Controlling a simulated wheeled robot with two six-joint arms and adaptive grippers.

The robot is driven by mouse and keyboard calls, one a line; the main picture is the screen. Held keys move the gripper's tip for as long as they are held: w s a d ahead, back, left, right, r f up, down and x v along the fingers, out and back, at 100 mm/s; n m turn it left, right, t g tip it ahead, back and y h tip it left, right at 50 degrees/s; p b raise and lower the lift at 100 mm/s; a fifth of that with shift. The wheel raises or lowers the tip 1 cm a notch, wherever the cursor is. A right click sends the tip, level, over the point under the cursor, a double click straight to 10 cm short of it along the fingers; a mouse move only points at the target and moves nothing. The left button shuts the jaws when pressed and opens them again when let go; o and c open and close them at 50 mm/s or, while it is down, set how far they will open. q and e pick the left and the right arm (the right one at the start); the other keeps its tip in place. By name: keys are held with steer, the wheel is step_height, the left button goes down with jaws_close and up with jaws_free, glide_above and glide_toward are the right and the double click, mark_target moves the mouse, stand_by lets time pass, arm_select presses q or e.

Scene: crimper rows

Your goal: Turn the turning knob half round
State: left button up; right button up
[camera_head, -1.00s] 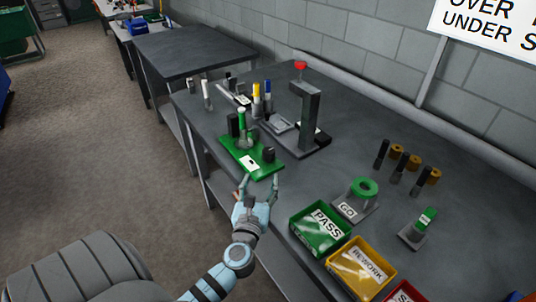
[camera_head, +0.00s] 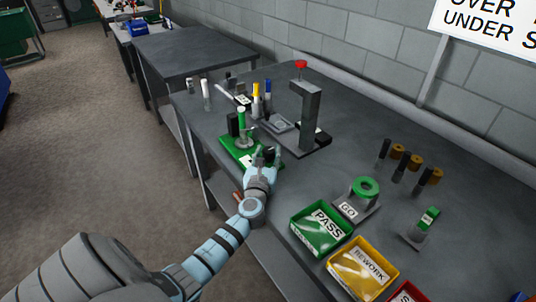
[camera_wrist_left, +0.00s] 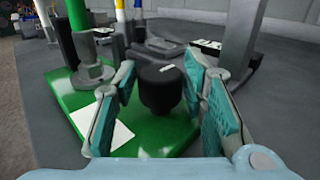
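The turning knob (camera_wrist_left: 160,90) is black and round-topped. It stands upright near the right edge of a green base plate (camera_wrist_left: 62,98), which also lies on the bench in the head view (camera_head: 232,150). My left gripper (camera_wrist_left: 160,97) is open, with one teal-padded finger on each side of the knob and visible gaps between. In the head view, my left gripper (camera_head: 264,158) reaches over the plate's near right corner and partly hides the knob. My right gripper is not in view.
A green-handled post (camera_wrist_left: 76,30) and a white label (camera_wrist_left: 100,120) are on the plate, left of the knob. A grey press (camera_head: 311,118) with a red top stands behind right. Green PASS (camera_head: 320,229) and yellow REWORK (camera_head: 361,267) bins sit at the bench's front.

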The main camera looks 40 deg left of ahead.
arm_select(q)
steer(key=c, duration=0.6)
